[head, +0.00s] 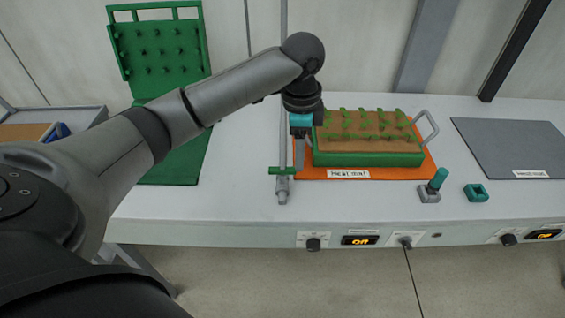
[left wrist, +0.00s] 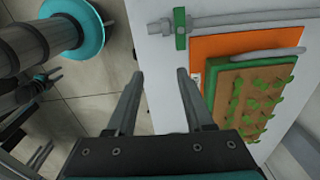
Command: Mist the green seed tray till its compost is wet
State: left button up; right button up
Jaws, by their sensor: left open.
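The green seed tray (head: 368,159) stands on an orange mat (head: 420,172) on the white bench, with brown compost and rows of green seedlings in it. In the left wrist view the tray (left wrist: 248,100) is at the right. My left gripper (head: 300,160) hangs at the tray's left end, beside a thin upright pipe. The left wrist view shows its fingers (left wrist: 160,88) apart with nothing between them. A nozzle-like fitting (head: 282,190) with a green crosspiece (head: 282,171) ends the pipe in front. Dark arm parts at the left wrist view's left edge may include my right gripper; it is too small to read.
A teal-handled lever (head: 437,180) and a teal square block (head: 476,192) sit right of the mat. A grey mat (head: 515,146) lies farther right. On the front edge are a knob (head: 313,243) and a display reading OFF (head: 360,240). A green pegboard (head: 160,50) stands behind left.

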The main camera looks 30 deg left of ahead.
pick_arm(q)
notch_tip(320, 180, up, 6)
send_over(283, 169)
jog(key=shift+n, duration=0.3)
notch_tip(283, 169, down, 15)
jog(key=b, duration=0.3)
jog(key=shift+b, duration=0.3)
jog(key=shift+c, duration=0.3)
grip_shut()
jog(key=shift+r, duration=0.1)
